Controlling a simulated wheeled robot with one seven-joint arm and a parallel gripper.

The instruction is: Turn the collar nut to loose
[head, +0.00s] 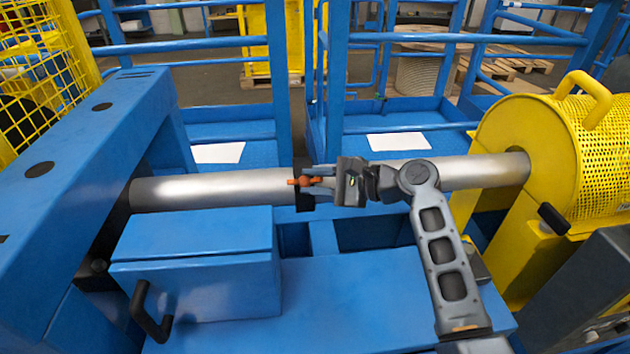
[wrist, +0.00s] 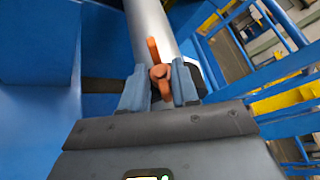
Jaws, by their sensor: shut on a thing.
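The orange collar nut (head: 296,182) sits on the dark collar (head: 304,203) around the silver shaft (head: 225,187). In the wrist view the nut (wrist: 153,48) shows as a round hub with a wing pointing up along the shaft and another running down between the fingers. My gripper (head: 315,182) reaches it from the right in the head view. Its two blue-grey fingers (wrist: 159,86) are shut on the nut, one on each side of the hub. The collar is mostly hidden behind the fingers and nut.
A blue housing (head: 90,115) stands at the left end of the shaft, a yellow perforated guard (head: 605,150) at the right. A blue box with a black handle (head: 200,262) lies just below the shaft. Blue rails (head: 180,47) run behind.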

